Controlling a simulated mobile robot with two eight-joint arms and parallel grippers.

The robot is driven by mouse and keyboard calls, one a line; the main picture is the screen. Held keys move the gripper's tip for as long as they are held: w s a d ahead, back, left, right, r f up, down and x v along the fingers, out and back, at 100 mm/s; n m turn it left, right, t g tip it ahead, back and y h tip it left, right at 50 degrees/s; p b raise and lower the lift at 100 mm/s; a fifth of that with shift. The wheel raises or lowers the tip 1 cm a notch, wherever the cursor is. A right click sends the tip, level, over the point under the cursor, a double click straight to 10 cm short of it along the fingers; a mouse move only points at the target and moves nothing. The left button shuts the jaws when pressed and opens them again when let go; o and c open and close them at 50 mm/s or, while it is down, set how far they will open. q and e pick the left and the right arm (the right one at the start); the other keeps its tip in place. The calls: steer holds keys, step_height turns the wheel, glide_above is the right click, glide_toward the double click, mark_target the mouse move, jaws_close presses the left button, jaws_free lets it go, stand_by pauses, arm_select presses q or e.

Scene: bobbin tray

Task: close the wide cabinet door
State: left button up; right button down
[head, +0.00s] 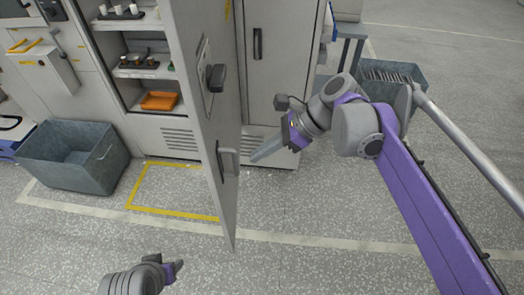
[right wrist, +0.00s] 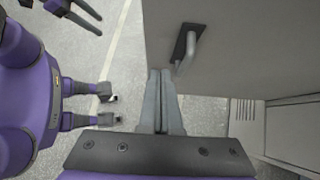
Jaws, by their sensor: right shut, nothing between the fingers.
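The wide cabinet door (head: 206,120) stands open, swung out toward me and seen at a steep angle in the head view. Its bar handle (head: 228,158) is on the face turned to the right; door (right wrist: 240,40) and handle (right wrist: 188,46) also show in the right wrist view. My right gripper (head: 254,158) is shut and empty, beside that face near the handle. In the right wrist view its fingertips (right wrist: 160,74) appear close to the handle's end; contact is unclear. My left gripper (head: 176,266) is low at the left, away from the door; its jaw state is unclear.
The open cabinet (head: 115,75) has shelves with small items and an orange tray (head: 159,101). A grey bin (head: 72,160) stands left of the yellow floor outline (head: 140,190). Another bin (head: 408,78) is at right behind my arm. The outlined floor looks clear.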

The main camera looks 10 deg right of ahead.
mark_target(216, 171)
steer(key=shift+w+a+f, duration=0.2)
steer(key=shift+a+f, duration=0.5)
steer(key=shift+a, duration=0.65)
steer(key=shift+w+a+f, duration=0.25)
steer(key=shift+a+f, duration=0.45)
steer(key=shift+a, duration=0.6)
steer(key=shift+w+a+f, duration=0.2)
steer(key=shift+a+f, duration=0.5)
steer(key=shift+a, duration=0.65)
steer(key=shift+a, duration=0.1)
